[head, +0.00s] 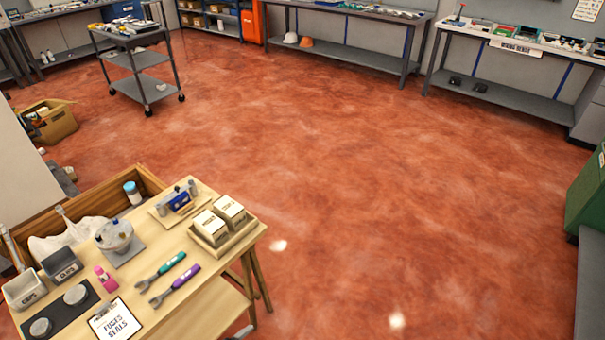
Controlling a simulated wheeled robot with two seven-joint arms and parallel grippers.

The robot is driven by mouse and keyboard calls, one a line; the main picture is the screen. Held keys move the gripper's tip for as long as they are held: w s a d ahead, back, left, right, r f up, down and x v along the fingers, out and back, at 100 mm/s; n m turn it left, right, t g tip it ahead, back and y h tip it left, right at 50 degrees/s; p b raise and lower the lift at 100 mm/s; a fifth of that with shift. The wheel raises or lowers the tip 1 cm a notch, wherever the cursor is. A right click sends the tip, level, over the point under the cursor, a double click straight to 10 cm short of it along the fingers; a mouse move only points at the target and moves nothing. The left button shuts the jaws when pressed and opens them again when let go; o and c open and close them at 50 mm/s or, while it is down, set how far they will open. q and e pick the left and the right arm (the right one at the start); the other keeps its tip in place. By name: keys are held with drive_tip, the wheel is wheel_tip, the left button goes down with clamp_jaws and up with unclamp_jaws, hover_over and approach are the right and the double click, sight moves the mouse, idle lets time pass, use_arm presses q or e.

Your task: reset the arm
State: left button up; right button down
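Neither of my grippers can be made out in the head view. A wooden workbench (222,268) stands at the lower left. On it are a round metal dispenser part (114,236) on a grey plate, a blue and metal device (180,200) on a wooden board, and two pale boxes in a wooden tray (248,238). A teal-handled tool (170,263) and a purple-handled tool (185,277) lie side by side. A pink bottle (106,279) stands near two small bins. A small grey piece at the bottom edge is too cut off to identify.
A dark mat (55,318) with round discs and a labelled card (114,320) lie at the bench front. A cart (147,88), a cardboard box (48,121) and long benches stand farther back. A green cabinet (588,195) is at right. The red floor between is clear.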

use_arm(q)
drive_tip(key=s+a+f+n+g+y, duration=0.2)
drive_tip(key=s+a+f+n+y, duration=0.25)
drive_tip(key=s+f+n, duration=0.4)
drive_tip(key=s+a+f+n+g+y, duration=0.1)
drive_tip(key=s+f+n+g, duration=0.1)
drive_tip(key=s, duration=0.8)
drive_tip(key=s+a+f+n+g, duration=0.2)
drive_tip(key=s+f, duration=0.4)
drive_tip(key=s, duration=0.4)
drive_tip(key=s+a+f+n+g+y, duration=0.1)
drive_tip(key=s+f+n, duration=0.4)
drive_tip(key=s, duration=0.5)
drive_tip(key=a+g, duration=0.1)
drive_tip(key=g, duration=0.1)
drive_tip(key=shift+s+g+y, duration=0.2)
drive_tip(key=shift+g+y, duration=0.15)
drive_tip(key=shift+g, duration=0.05)
drive_tip(key=shift+a, duration=0.1)
